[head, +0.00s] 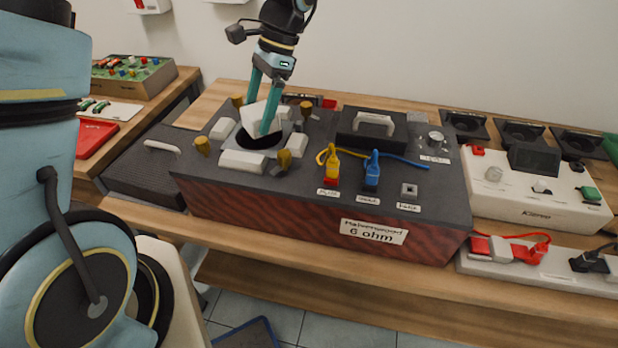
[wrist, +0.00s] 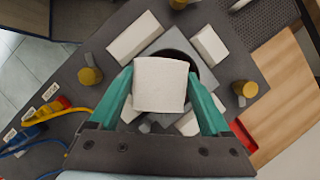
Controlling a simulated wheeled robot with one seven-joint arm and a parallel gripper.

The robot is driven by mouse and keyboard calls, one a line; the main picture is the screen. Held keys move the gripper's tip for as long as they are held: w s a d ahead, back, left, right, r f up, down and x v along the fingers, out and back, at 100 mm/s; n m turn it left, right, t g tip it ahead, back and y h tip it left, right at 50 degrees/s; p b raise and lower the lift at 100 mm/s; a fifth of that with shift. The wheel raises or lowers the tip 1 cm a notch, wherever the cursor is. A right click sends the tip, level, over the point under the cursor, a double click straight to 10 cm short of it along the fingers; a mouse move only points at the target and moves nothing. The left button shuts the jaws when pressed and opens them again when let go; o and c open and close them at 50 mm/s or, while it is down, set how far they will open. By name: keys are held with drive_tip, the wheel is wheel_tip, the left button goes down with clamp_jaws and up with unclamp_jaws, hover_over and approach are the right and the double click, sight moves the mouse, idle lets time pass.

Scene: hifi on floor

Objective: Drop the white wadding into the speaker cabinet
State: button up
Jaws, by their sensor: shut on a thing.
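My gripper (head: 264,108) is shut on the white wadding (head: 255,117), a pale block between its teal fingers. The wadding also shows between the fingers in the wrist view (wrist: 160,84). The speaker cabinet (head: 290,212) is a dark-topped box with reddish wood sides and a "6 ohm" label. Its round opening (wrist: 206,76) lies under the wadding, partly hidden by it. In the head view the wadding is tilted and appears over the opening's rim; I cannot tell whether its lower end is inside.
White blocks (head: 243,161) and brass-coloured knobs (head: 203,145) ring the opening. Yellow and blue plugs (head: 371,170) with cables stand on the cabinet top to the right. A black handle panel (head: 372,127) lies behind them. A white instrument (head: 535,190) stands on the right of the bench.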

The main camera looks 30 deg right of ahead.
drive_tip(key=shift+f+b, duration=0.95)
drive_tip(key=shift+f, duration=0.55)
drive_tip(key=o, duration=1.1)
drive_tip(key=shift+o, duration=0.2)
drive_tip(key=shift+r, duration=0.15)
drive_tip(key=b+v, duration=0.1)
drive_tip(key=v, duration=0.9)
drive_tip(key=shift+r, duration=0.25)
drive_tip(key=shift+d, duration=0.15)
